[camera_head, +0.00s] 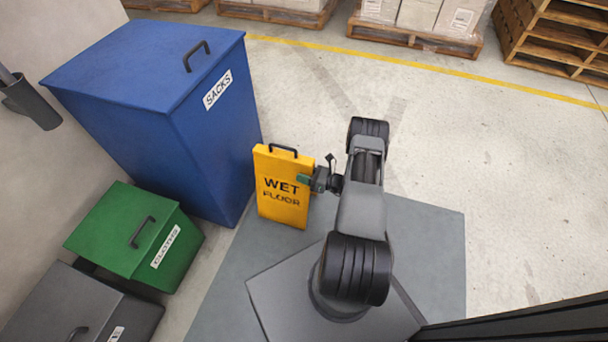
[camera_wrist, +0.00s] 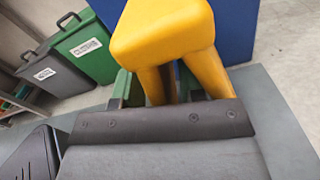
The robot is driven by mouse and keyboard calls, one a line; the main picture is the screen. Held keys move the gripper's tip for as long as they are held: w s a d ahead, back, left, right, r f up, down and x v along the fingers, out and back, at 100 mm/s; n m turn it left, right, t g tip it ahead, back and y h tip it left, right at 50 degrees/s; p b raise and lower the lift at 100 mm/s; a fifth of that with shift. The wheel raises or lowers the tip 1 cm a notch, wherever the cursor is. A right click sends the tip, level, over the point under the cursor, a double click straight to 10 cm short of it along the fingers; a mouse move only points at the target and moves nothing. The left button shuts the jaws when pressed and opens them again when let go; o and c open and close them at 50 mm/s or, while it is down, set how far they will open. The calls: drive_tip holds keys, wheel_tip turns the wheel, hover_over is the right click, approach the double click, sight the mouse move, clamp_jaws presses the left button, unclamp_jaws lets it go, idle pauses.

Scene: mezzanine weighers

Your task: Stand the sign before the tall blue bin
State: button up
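The yellow wet floor sign (camera_head: 283,190) is upright, with its dark handle on top, close to the right side of the tall blue bin (camera_head: 215,150) labelled SACKS. My gripper (camera_head: 305,180) is at the sign's right edge. In the wrist view the sign (camera_wrist: 165,30) shows end-on, with two legs spreading downward. The blue bin (camera_wrist: 232,30) is behind. The sign's feet are hidden in the wrist view; I cannot tell whether they touch the ground.
A green bin (camera_head: 125,230) labelled CLOTHS and a dark grey bin (camera_head: 75,310) stand left of my base. Loaded pallets (camera_head: 415,38) and stacked empty pallets (camera_head: 560,40) are at the back, beyond a yellow floor line (camera_head: 430,70). The concrete floor to the right is clear.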

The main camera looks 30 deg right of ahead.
drive_tip(key=shift+r, duration=0.1)
drive_tip(key=shift+s+d+r, duration=0.1)
drive_tip(key=shift+d, duration=0.05)
drive_tip(key=p+v, duration=0.2)
drive_tip(key=v, duration=0.9)
drive_tip(key=w+a+r+n+g+h, duration=0.1)
drive_tip(key=a+r+n+g, duration=0.6)
drive_tip(key=r, duration=0.3)
drive_tip(key=w+a+r+n+g+h, duration=0.1)
drive_tip(key=a+r+n+g, duration=0.45)
drive_tip(key=r+n, duration=0.4)
drive_tip(key=s+a+r+n+t+h, duration=0.1)
drive_tip(key=s+a+r+n+h, duration=0.3)
drive_tip(key=r, duration=0.4)
drive_tip(key=s+a+r+n+t+h, duration=0.1)
drive_tip(key=s+a+r+n+h, duration=0.3)
drive_tip(key=s+r+n+h, duration=0.2)
drive_tip(key=shift+s+a+r+n, duration=0.2)
drive_tip(key=shift+s+r+n, duration=0.2)
drive_tip(key=shift+r+n, duration=1)
drive_tip(key=shift+f+n, duration=0.25)
drive_tip(key=shift+n, duration=0.1)
